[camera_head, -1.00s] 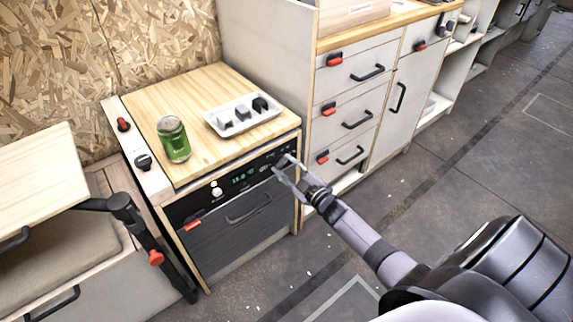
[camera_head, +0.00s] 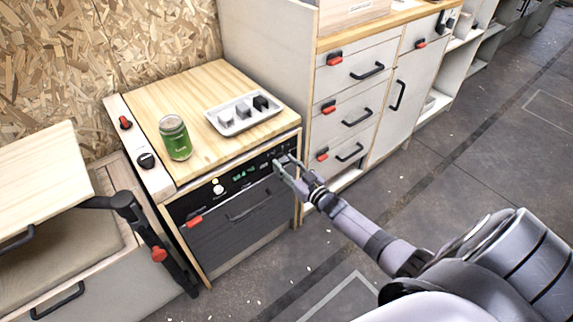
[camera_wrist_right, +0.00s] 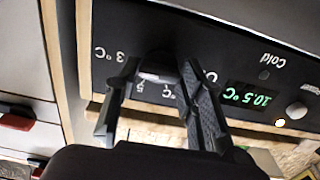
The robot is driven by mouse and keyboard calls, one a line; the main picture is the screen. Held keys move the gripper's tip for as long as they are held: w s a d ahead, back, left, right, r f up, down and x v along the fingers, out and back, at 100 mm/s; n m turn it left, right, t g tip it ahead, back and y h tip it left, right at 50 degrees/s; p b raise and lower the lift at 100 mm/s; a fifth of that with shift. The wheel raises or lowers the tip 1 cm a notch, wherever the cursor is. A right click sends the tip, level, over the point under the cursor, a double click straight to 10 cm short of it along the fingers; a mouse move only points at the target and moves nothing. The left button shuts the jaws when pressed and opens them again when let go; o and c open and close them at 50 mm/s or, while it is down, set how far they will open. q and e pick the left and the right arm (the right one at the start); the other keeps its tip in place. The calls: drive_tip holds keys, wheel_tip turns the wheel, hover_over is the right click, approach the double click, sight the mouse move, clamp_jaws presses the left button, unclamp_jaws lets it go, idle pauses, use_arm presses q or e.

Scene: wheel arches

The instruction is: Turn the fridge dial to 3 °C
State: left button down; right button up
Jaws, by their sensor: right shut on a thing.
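The fridge (camera_head: 235,228) is a low cabinet with a dark front and a black control strip. My right gripper (camera_head: 285,163) is at the right end of that strip. In the right wrist view, which shows the panel upside down, the dark dial (camera_wrist_right: 158,62) sits between the fingers of my right gripper (camera_wrist_right: 157,78), shut on it. A pale mark on the dial faces down-left, near a label that looks like 5. The 3 °C label (camera_wrist_right: 108,53) is left of the dial; other labels are partly hidden by fingers. The green display (camera_wrist_right: 252,97) seems to read 10.5 °C. My left gripper is not in view.
A green can (camera_head: 175,138) and a white tray (camera_head: 222,127) with small blocks stand on the wooden top (camera_head: 190,92). A drawer cabinet (camera_head: 340,85) stands right of the fridge. The floor in front is free.

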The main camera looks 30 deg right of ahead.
drive_tip(key=shift+f, duration=0.1)
idle(0.4)
drive_tip(key=o, duration=1.1)
drive_tip(key=shift+o, duration=0.2)
drive_tip(key=s+d, duration=0.1)
drive_tip(key=s, duration=1.1)
